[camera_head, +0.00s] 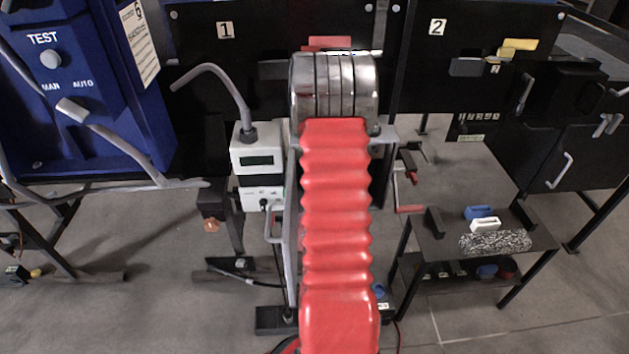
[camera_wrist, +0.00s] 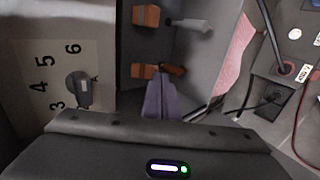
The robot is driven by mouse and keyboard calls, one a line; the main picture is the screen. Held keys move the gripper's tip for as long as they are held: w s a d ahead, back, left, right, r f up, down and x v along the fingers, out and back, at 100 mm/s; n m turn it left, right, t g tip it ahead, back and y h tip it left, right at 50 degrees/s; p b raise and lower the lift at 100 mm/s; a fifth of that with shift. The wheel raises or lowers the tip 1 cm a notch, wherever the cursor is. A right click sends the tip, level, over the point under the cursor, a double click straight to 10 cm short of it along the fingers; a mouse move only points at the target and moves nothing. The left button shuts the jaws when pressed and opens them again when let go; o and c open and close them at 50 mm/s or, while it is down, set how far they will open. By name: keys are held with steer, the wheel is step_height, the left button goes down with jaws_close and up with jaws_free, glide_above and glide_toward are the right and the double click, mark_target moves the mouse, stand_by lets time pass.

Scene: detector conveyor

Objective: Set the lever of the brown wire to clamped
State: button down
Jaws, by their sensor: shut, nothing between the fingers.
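In the wrist view, two orange levers sit on a dark grey panel: an upper one (camera_wrist: 145,16) and a lower one (camera_wrist: 143,71). A short brown wire end (camera_wrist: 174,70) lies just right of the lower lever. I cannot tell whether either lever is clamped. My gripper (camera_wrist: 159,79) shows as a narrow purple-grey pair of fingers, shut and empty. Its tips appear just below the lower lever and the brown wire; contact cannot be told. In the head view, my red arm covers the middle, and the gripper and levers are hidden.
Near the upper lever is a light grey wire end (camera_wrist: 190,24). A numbered dial plate (camera_wrist: 50,75) with a knob (camera_wrist: 77,90) is left. Cables and a socket box (camera_wrist: 275,85) are right. The head view shows a blue TEST panel (camera_head: 95,75) and a low table (camera_head: 440,243).

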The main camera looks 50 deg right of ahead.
steer(key=shift+d+f, duration=0.1)
steer(key=shift+f, duration=0.6)
steer(key=shift+r, duration=0.15)
steer(key=shift+r, duration=0.65)
steer(key=s+a, duration=0.9)
steer(key=a, duration=0.1)
steer(key=shift+a, duration=0.3)
stand_by(0.5)
